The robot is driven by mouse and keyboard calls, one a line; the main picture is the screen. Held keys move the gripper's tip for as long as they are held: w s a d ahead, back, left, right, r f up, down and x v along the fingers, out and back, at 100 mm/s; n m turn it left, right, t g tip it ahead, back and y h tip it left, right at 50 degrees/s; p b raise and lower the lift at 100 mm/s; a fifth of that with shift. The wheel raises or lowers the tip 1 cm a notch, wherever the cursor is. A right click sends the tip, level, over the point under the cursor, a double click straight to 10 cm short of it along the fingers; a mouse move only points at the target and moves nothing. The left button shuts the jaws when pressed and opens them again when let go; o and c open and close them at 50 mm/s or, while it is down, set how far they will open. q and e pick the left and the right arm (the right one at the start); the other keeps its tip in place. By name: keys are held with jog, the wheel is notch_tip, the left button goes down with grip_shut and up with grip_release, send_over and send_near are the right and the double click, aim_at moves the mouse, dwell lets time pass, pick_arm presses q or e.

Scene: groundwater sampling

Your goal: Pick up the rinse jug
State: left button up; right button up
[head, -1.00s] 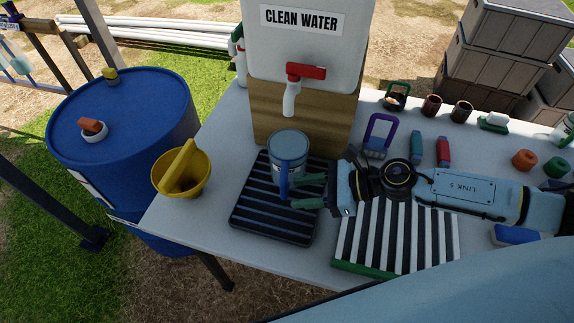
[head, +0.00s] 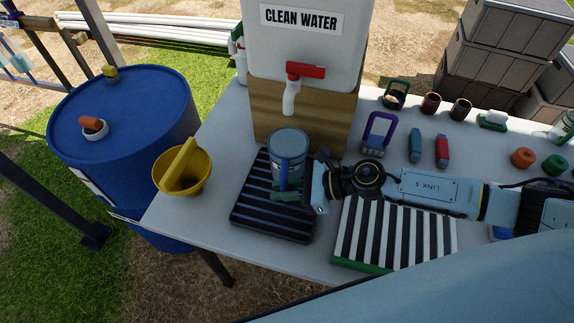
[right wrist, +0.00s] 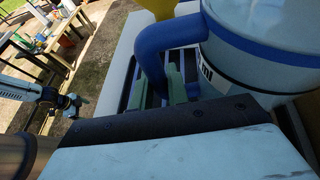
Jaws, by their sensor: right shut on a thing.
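The rinse jug (head: 289,146) is a grey-blue cylinder with a blue handle (head: 283,178). It stands on the black slatted drip tray (head: 262,221), below the red-handled tap of the clean water container. My right gripper (head: 285,190) comes in from the right, its green fingers shut on the jug's handle. In the right wrist view the blue handle (right wrist: 152,55) passes between the green fingers (right wrist: 168,85), with the pale jug body (right wrist: 262,45) beside it.
The clean water container (head: 305,50) stands on a wooden block behind the jug, its tap (head: 305,72) overhead. A yellow bucket (head: 183,172) is left of the tray. A striped board (head: 395,236) lies under my right arm. Small cups and bottles stand at the back right.

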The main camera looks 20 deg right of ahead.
grip_shut()
jog(key=shift+r, duration=0.15)
jog(key=shift+r, duration=0.1)
